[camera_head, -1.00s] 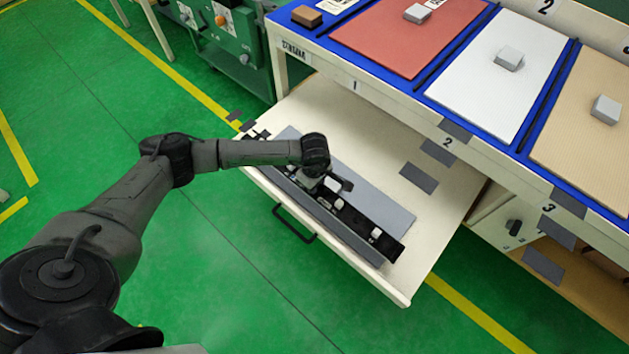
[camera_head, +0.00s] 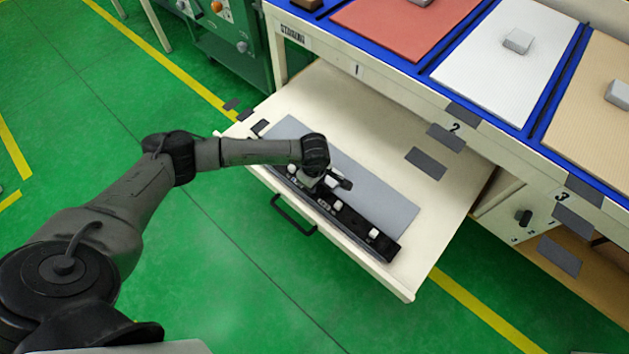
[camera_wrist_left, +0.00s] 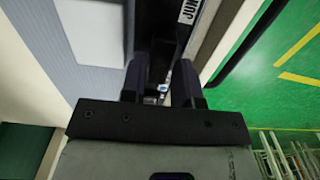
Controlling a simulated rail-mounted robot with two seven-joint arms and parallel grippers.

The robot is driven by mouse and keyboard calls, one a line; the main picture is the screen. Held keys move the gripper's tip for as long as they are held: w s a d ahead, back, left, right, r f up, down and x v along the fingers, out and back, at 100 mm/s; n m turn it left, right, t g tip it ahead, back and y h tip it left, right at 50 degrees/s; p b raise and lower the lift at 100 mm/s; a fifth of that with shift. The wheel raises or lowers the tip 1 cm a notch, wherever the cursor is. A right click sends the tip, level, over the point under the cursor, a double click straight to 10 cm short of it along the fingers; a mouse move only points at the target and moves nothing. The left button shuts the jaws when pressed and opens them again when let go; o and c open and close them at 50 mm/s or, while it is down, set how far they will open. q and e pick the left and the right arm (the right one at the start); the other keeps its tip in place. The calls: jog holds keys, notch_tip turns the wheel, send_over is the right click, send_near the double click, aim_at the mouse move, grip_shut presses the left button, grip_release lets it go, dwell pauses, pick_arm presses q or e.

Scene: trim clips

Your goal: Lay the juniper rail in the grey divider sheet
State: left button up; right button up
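The juniper rail (camera_head: 352,220) is a long black strip with several small white blocks along it. It lies lengthwise along the front part of the open drawer, at the near edge of the grey divider sheet (camera_head: 375,198). In the left wrist view the rail (camera_wrist_left: 164,25) carries a white label whose visible letters read "JUN". My left gripper (camera_head: 318,188) is over the rail's left-middle part. In the wrist view its dark fingers (camera_wrist_left: 160,85) stand on both sides of the rail, closed on it. The rail's underside is hidden, so full seating cannot be told. My right gripper is out of view.
The cream drawer (camera_head: 325,95) is pulled out, with a black handle (camera_head: 293,218) on its front. Dark grey rectangles (camera_head: 426,163) lie to the right of the sheet. Above is a blue-edged worktop (camera_head: 425,82) with red, white and tan mats.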

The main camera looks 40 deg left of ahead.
pick_arm(q)
jog(key=o, duration=0.4)
notch_tip(320, 180, up, 14)
jog(key=p, duration=0.6)
jog(key=shift+f, duration=0.1)
dwell(0.5)
